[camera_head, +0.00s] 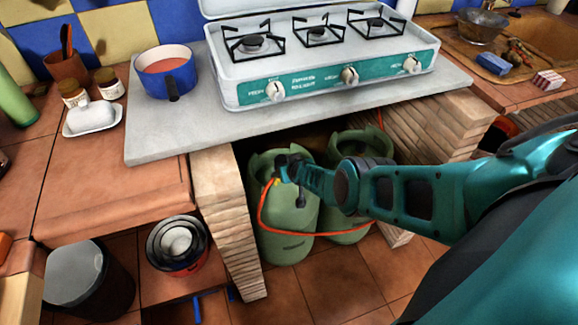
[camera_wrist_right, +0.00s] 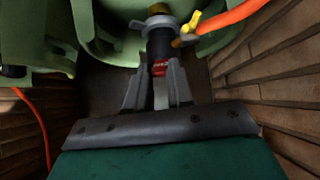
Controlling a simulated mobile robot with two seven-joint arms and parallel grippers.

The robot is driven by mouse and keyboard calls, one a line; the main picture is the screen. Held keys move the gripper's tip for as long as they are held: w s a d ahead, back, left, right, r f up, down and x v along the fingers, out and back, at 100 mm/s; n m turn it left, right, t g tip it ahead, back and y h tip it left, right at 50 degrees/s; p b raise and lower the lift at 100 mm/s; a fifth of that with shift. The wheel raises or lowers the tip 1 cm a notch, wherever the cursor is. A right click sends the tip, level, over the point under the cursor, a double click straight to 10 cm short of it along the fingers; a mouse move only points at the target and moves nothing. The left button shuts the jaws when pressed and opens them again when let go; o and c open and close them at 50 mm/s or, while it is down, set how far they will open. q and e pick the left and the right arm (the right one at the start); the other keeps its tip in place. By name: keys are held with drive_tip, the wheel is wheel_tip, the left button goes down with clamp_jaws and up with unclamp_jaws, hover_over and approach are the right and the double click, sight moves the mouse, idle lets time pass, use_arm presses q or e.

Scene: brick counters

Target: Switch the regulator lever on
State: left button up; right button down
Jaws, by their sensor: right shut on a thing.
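The gas regulator (camera_wrist_right: 159,45) is a dark body with a grey collar and a red mark, on top of the green gas cylinder (camera_head: 287,232) under the counter. A yellow fitting (camera_wrist_right: 192,25) joins it to an orange hose (camera_wrist_right: 245,14). My right gripper (camera_wrist_right: 156,72) reaches in from the right, its grey fingers on either side of the dark, red-marked part and shut on it. In the head view my right gripper (camera_head: 284,170) covers most of the regulator. I cannot make out the lever's position. My left gripper is not in view.
A second green cylinder (camera_head: 345,236) stands close on the right. Brick pillars (camera_head: 230,215) flank the narrow opening below the counter slab (camera_head: 160,137). The stove (camera_head: 325,75) and a blue pot (camera_head: 168,75) stand above. The orange hose loops in front of the cylinders.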

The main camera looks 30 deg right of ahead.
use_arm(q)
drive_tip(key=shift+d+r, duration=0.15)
use_arm(e)
drive_tip(key=shift+a+r, duration=0.1)
drive_tip(key=shift+a, duration=0.1)
idle(0.3)
drive_tip(key=c, duration=1.3)
unclamp_jaws()
drive_tip(key=shift+w, duration=0.1)
